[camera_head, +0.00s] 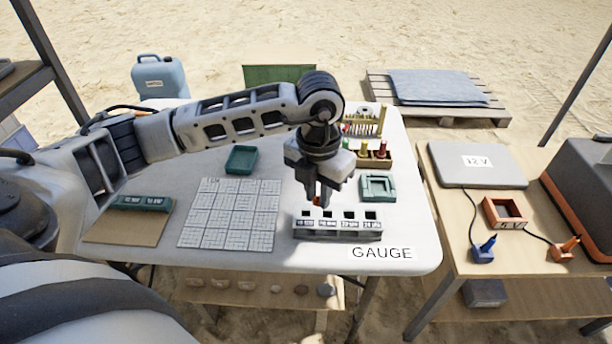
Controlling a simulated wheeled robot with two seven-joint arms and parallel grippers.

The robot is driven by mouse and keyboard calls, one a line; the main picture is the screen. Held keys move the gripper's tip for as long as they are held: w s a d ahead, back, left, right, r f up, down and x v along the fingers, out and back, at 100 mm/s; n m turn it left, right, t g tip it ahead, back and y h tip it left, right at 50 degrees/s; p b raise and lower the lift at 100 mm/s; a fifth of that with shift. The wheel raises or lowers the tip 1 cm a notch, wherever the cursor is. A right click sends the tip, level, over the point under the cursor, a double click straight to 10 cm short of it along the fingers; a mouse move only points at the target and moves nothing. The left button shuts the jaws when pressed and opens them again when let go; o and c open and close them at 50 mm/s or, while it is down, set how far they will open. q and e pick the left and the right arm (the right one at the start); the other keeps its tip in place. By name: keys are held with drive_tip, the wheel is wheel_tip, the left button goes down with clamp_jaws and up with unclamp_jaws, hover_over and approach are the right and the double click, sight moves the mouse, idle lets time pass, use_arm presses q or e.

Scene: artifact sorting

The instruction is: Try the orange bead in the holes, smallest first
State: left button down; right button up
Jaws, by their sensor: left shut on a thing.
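The orange bead (317,200) shows as a small orange patch between the fingertips of my left gripper (319,198). The gripper points down and is shut on it; the fingers hide most of the bead. The gauge (338,235) is a grey block with a row of several dark square holes and labels below them, near the table's front right. The bead is above and behind the gauge's left part; I cannot tell its exact height. A "GAUGE" label (382,253) lies at the table edge. My right gripper is not in view.
A gridded white sheet (230,232) lies left of the gauge. A green tray (241,159) is behind it, and a green square frame (378,187) stands right of the gripper. A rack with coloured pegs (376,152) is at the back right. A brown board (125,229) lies at left.

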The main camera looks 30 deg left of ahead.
use_arm(q)
drive_tip(key=n, duration=0.3)
drive_tip(key=shift+a+r+n, duration=0.1)
drive_tip(key=shift+a+n, duration=0.2)
drive_tip(key=shift+n, duration=0.1)
drive_tip(key=n, duration=0.3)
drive_tip(key=a+n+p, duration=0.1)
drive_tip(key=n, duration=0.2)
drive_tip(key=shift+w, duration=0.1)
drive_tip(key=shift+w+a+f+n, duration=0.1)
drive_tip(key=shift+a+f+n, duration=0.15)
drive_tip(key=shift+n, duration=1.1)
drive_tip(key=shift+s+a+f+n, duration=0.15)
drive_tip(key=shift+f+n, duration=0.25)
drive_tip(key=shift+n, duration=0.9)
drive_tip(key=shift+w+a+f+n, duration=0.15)
drive_tip(key=shift+a+f+n, duration=0.15)
drive_tip(key=shift+n, duration=1.05)
drive_tip(key=shift+f+b, duration=0.45)
drive_tip(key=shift+f, duration=0.2)
drive_tip(key=shift+f+b, duration=0.6)
drive_tip(key=shift+f, duration=0.3)
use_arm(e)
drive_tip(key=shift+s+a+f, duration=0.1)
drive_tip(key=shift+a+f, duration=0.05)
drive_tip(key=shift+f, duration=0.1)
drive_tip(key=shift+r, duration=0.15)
